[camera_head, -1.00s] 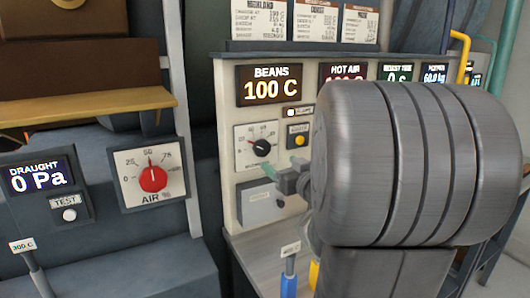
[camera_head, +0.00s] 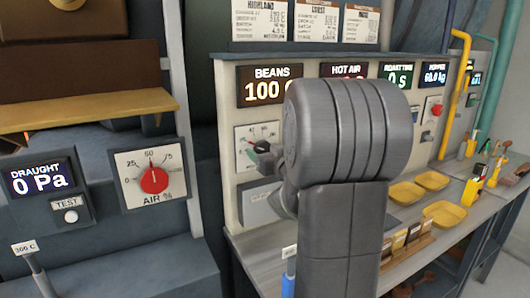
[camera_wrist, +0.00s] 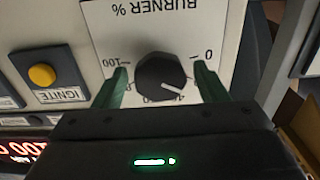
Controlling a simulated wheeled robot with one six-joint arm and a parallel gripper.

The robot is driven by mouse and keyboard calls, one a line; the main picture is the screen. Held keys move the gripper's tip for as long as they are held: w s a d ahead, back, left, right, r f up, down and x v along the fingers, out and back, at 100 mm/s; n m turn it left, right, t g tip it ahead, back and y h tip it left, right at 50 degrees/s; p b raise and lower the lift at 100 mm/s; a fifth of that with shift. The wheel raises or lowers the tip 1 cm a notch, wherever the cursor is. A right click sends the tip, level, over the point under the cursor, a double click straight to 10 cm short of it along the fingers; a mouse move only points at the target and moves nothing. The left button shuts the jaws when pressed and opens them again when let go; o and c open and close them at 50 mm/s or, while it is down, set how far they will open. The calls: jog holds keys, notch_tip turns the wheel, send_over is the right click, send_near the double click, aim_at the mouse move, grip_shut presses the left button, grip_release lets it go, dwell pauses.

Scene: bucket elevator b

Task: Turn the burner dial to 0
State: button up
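The burner dial (camera_wrist: 160,76) is a black round knob on a white plate (camera_wrist: 190,15) marked BURNER %, upside down in the wrist view. Its white pointer line aims to the lower right in that view; the 0 mark is at the right and 100 at the left. My gripper (camera_wrist: 162,86) is open, with one green finger on each side of the knob. Gaps seem to remain between fingers and knob; contact is not clear. In the head view my arm partly hides the dial plate (camera_head: 242,134), and my gripper (camera_head: 258,155) is in front of it.
The yellow ignite button (camera_wrist: 42,75) is beside the dial. A red air dial (camera_head: 154,180) and a draught display (camera_head: 39,179) are at the left. Yellow trays (camera_head: 406,193) and small tools lie on the bench at the right.

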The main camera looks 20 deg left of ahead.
jog(key=c, duration=0.8)
jog(key=shift+f+b, duration=0.1)
jog(key=shift+b, duration=0.25)
jog(key=shift+w+n+b, duration=0.1)
jog(key=shift+n+b, duration=3.45)
jog(key=shift+n, duration=0.45)
jog(key=o, duration=1)
